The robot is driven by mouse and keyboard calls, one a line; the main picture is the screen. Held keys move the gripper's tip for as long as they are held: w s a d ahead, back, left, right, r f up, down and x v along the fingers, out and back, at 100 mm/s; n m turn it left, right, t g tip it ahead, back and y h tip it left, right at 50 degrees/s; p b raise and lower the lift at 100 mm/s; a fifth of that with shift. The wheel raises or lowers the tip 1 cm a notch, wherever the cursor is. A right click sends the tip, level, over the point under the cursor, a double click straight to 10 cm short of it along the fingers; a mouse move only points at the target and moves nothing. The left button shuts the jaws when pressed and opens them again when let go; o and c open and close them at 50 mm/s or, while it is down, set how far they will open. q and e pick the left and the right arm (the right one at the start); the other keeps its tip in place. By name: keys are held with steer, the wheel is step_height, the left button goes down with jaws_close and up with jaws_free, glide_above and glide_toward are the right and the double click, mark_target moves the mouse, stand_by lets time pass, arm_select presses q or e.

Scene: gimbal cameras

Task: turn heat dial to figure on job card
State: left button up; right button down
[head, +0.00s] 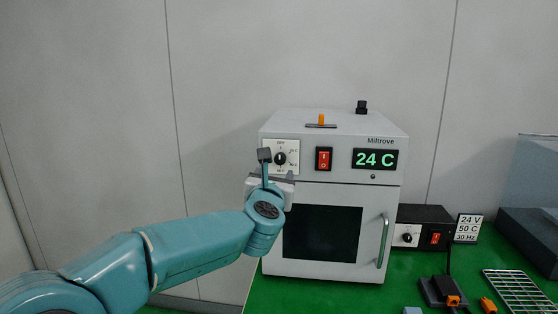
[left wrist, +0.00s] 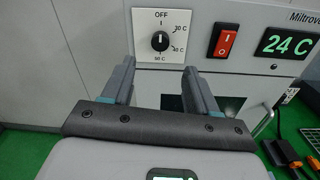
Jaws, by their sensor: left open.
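The heat dial (head: 280,158) is a black knob on a white plate at the oven's upper left front. In the left wrist view the dial (left wrist: 160,41) has marks OFF, 30 C, 40 C and 50 C, and its white line looks turned up towards OFF. The oven's green display (head: 375,159) reads 24 C. The job card (head: 467,228) at the right reads 24 V, 50 C, 30 Hz. My left gripper (head: 267,157) is open and empty in front of the dial. Its fingers (left wrist: 159,72) stand either side of and below the knob, apart from it. My right gripper is not in view.
A red rocker switch (head: 324,159) sits right of the dial. The oven door (head: 322,232) below is shut, with a handle at its right. A black box (head: 424,226) with its own dial stands beside the oven. A wire rack (head: 520,291) lies on the green bench.

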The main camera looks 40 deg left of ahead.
mark_target(280, 160)
arm_select(q)
steer(key=p+x, duration=0.2)
steer(key=x, duration=0.6)
steer(key=shift+w+a+p, duration=0.15)
steer(key=shift+w+p, duration=0.15)
steer(key=shift+p, duration=0.1)
steer(key=shift+w+a, duration=0.25)
steer(key=shift+w, duration=0.25)
steer(key=c, duration=1)
steer(key=shift+c, duration=0.2)
